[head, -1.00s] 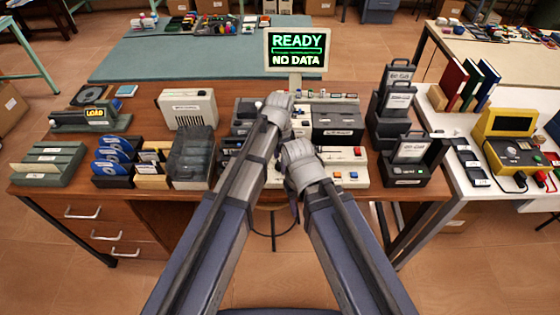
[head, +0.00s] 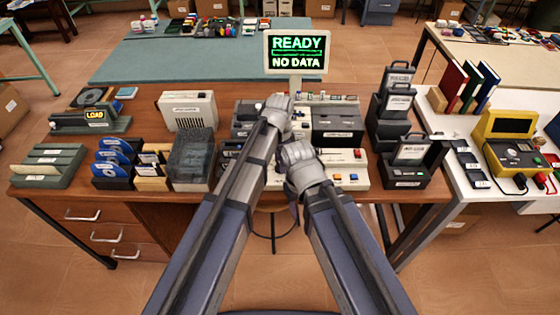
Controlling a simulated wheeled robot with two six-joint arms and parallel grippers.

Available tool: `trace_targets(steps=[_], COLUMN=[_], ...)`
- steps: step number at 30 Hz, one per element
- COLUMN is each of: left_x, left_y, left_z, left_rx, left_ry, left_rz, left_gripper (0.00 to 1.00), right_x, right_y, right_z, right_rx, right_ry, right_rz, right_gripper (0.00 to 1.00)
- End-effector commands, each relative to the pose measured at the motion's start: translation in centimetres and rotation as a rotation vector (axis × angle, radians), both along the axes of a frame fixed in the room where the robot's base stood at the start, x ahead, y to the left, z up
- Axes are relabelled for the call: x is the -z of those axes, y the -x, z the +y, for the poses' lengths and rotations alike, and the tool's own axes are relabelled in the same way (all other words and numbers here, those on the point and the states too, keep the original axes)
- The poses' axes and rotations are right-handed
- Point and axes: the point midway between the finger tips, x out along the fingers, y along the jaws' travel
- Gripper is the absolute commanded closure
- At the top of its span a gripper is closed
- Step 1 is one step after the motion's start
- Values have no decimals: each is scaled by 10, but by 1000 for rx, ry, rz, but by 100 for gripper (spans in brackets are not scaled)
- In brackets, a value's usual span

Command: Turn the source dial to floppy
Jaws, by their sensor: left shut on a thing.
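The cream console (head: 347,180) stands at the middle of the desk with black units and small buttons on it. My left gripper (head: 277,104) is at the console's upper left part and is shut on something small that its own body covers. The source dial itself is hidden there, so its pointer cannot be read. My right gripper (head: 292,153) is lower, over the front of the console; its fingertips are hard to make out.
Disk holders (head: 113,166), a smoky box (head: 192,160) and a beige unit (head: 188,110) stand left. A LOAD device (head: 90,120) is at the far left. Black drive units (head: 407,165) stand right of the console. A yellow tester (head: 509,135) is on the white side table.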

Motion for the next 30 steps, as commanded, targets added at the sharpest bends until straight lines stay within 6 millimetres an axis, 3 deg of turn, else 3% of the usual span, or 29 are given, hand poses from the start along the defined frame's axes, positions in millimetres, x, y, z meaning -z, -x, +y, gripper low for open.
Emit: trace_targets(steps=[30], left_x=[0], left_y=[1], left_z=[0], left_rx=[-630], left_ry=[0], left_rz=[0], left_gripper=[100], right_x=[0], right_y=[0], right_z=[0], right_rx=[0], right_ry=[0], right_rz=[0], right_gripper=[50])
